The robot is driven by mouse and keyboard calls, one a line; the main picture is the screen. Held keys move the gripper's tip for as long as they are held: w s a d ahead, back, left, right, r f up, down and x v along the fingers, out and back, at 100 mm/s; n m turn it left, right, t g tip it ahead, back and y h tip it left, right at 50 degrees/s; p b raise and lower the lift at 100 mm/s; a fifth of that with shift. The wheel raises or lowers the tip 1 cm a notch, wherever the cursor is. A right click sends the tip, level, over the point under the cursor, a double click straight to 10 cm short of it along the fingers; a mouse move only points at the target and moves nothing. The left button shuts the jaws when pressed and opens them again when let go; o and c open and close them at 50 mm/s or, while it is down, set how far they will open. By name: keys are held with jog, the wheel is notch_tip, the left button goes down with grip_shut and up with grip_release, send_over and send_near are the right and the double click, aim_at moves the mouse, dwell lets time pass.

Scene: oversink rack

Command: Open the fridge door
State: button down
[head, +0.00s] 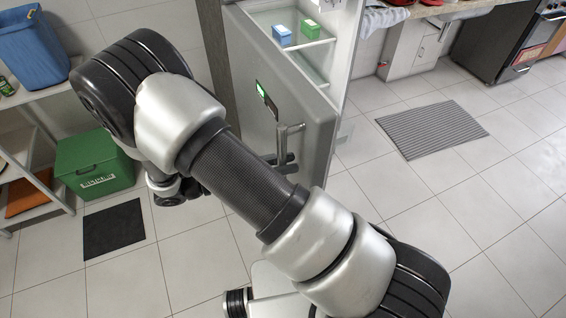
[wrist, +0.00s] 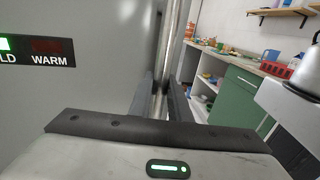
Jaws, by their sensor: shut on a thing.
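The grey fridge door (head: 243,75) stands partly open in the head view. Shelves of the fridge (head: 315,62) show past its top edge. A metal bar handle (head: 282,140) is on the door's outer face; it also shows upright in the wrist view (wrist: 171,45). My gripper (wrist: 163,95) is shut on the handle, with a dark finger on each side of the bar. A display with a green light and the word WARM (wrist: 48,52) is left of the handle.
Inside the fridge are a blue box (head: 282,36) and a green box (head: 310,29). A green bin (head: 95,165) and a dark mat (head: 114,229) are at left. A grey striped mat (head: 432,128) lies on the open tiled floor at right.

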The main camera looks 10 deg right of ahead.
jog(key=c, duration=1.6)
grip_release()
jog(key=shift+c, duration=0.2)
jog(key=s+a, duration=0.1)
jog(key=a, duration=1.6)
jog(key=shift+a+b, duration=0.2)
jog(key=shift+b, duration=0.25)
jog(key=shift+s, duration=0.1)
